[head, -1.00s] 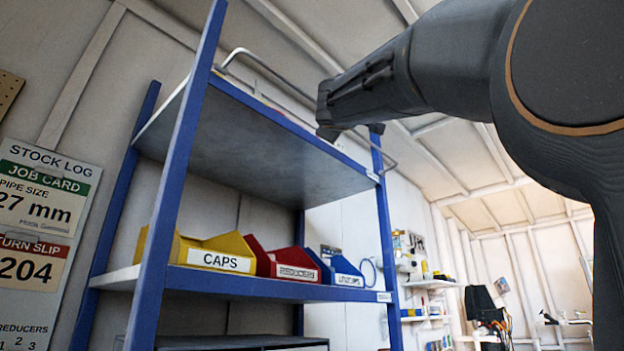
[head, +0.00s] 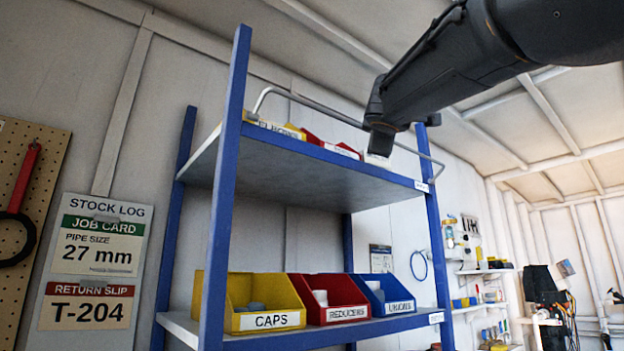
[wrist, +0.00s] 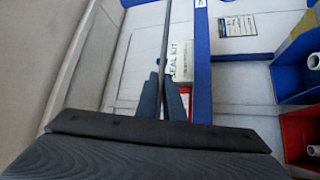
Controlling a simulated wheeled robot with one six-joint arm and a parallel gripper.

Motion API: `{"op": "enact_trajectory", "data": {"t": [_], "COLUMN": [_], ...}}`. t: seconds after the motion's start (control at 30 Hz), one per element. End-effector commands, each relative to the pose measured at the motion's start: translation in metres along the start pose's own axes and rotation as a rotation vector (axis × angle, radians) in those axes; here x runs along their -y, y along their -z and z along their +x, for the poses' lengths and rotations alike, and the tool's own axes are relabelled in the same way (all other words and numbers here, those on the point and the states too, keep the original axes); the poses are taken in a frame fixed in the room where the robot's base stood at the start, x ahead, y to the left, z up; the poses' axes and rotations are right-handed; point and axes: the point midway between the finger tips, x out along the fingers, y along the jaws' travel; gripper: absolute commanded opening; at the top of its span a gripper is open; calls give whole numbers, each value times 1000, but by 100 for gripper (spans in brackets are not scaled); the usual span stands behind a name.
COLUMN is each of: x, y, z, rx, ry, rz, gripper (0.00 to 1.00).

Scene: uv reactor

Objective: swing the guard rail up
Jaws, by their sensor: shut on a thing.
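The guard rail (head: 318,104) is a thin grey metal bar along the front of the top shelf (head: 290,168) of a blue-framed rack. Its bent ends meet the rack near the two front posts, and the bar stands a little above the shelf's front edge. My gripper (head: 379,148) comes in from the upper right and is shut on the rail, right of its middle. In the wrist view the rail (wrist: 166,38) runs down between the jaws of my gripper (wrist: 164,92). The jaws hide the gripped stretch.
Bins stand on the top shelf behind the rail, a yellow one (head: 282,129) and a red one (head: 333,146) among them. The lower shelf holds yellow CAPS (head: 268,320), red REDUCERS (head: 345,314) and blue UNIONS (head: 399,307) bins. Space above the rail looks open.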

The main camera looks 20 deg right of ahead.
Motion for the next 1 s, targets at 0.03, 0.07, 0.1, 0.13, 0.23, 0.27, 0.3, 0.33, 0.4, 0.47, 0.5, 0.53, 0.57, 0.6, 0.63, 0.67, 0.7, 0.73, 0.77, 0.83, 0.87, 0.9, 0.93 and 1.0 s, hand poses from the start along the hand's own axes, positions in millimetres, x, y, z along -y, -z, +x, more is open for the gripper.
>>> {"op": "enact_trajectory", "data": {"t": [0.03, 0.07, 0.1, 0.13, 0.23, 0.27, 0.3, 0.33, 0.4, 0.47, 0.5, 0.53, 0.57, 0.6, 0.63, 0.67, 0.7, 0.73, 0.77, 0.83, 0.87, 0.9, 0.93, 1.0], "x": [-8, -8, -9, -9, -11, -11, -11, -11, -12, -13, -13, -13, -13, -14, -14, -14, -14, -14, -14, -15, -15, -15, -15, -15], "y": [2, 2, 3, 3, 5, 6, 6, 7, 8, 9, 10, 10, 11, 12, 12, 12, 13, 14, 14, 16, 16, 17, 17, 19], "z": [1, 2, 2, 3, 4, 5, 6, 6, 7, 8, 9, 10, 10, 11, 12, 12, 13, 13, 14, 15, 16, 16, 17, 18], "rx": [1, 1, 1, 0, 0, 0, 0, 0, 0, 0, 0, 0, 0, 1, 1, 1, 1, 1, 0, 0, 0, 0, 1, 1], "ry": [15, 23, 34, 43, 72, 81, 93, 102, 121, 139, 151, 160, 168, 180, 189, 198, 209, 218, 226, 246, 254, 267, 276, 297], "rz": [-13, -21, -34, -41, -71, -78, -91, -99, -119, -137, -149, -157, -165, -177, -187, -194, -206, -215, -224, -244, -253, -264, -274, -294], "gripper": [0, 0, 0, 0, 0, 0, 0, 0, 0, 0, 0, 0, 0, 0, 0, 0, 0, 0, 0, 0, 0, 0, 0, 0]}}
